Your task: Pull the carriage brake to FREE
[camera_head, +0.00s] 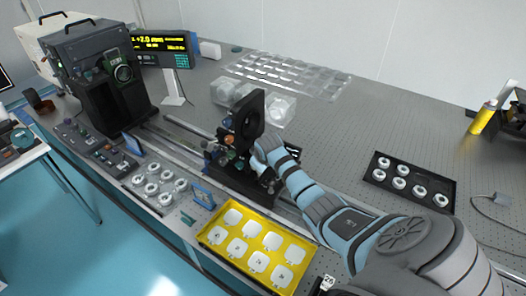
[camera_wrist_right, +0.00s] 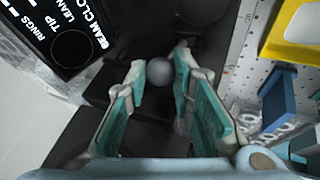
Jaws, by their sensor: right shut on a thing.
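The carriage (camera_head: 243,128) is a dark upright mount with small knobs, standing on the rail (camera_head: 188,131) along the optical table. My right gripper (camera_head: 262,152) reaches its right side; in the head view the gripper hides what it holds. In the right wrist view, my right gripper (camera_wrist_right: 160,68) has its teal-lined fingers on both sides of a grey ball knob (camera_wrist_right: 159,73), seemingly the brake knob, and is shut on it. The knob sits against dark carriage parts. No FREE mark is readable. My left gripper is out of view.
A yellow tray (camera_head: 210,232) of white pieces lies in front of the carriage. A black tray (camera_head: 410,202) with white rings is at the right. Clear boxes (camera_head: 279,108) stand behind. A black sign (camera_wrist_right: 62,35) with white lettering shows in the wrist view.

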